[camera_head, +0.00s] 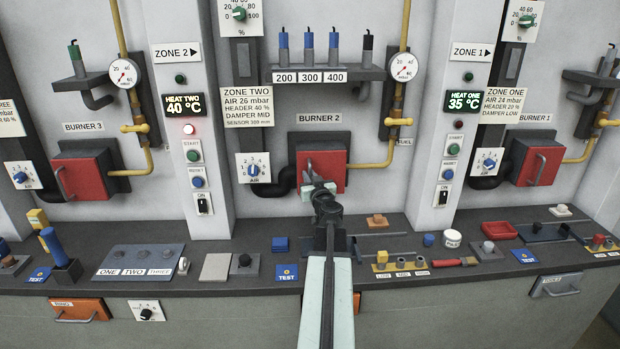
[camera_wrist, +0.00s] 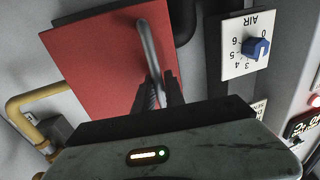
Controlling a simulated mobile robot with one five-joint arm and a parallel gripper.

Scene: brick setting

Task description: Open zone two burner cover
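The zone two burner cover (camera_head: 333,162) is a red square panel under the BURNER 2 label, and it looks closed against its dark housing (camera_head: 318,137). In the wrist view the red cover (camera_wrist: 100,62) fills the upper left, with a curved grey handle (camera_wrist: 148,48) on it. My gripper (camera_head: 317,186) is at the front of the cover and hides part of it and most of the handle. In the wrist view its two dark fingers (camera_wrist: 161,92) lie on either side of the handle's near end. Whether they press on it is unclear.
A blue AIR knob (camera_wrist: 256,48) is right of the cover in the wrist view. A yellow gas pipe (camera_head: 375,164) runs to the housing's right.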

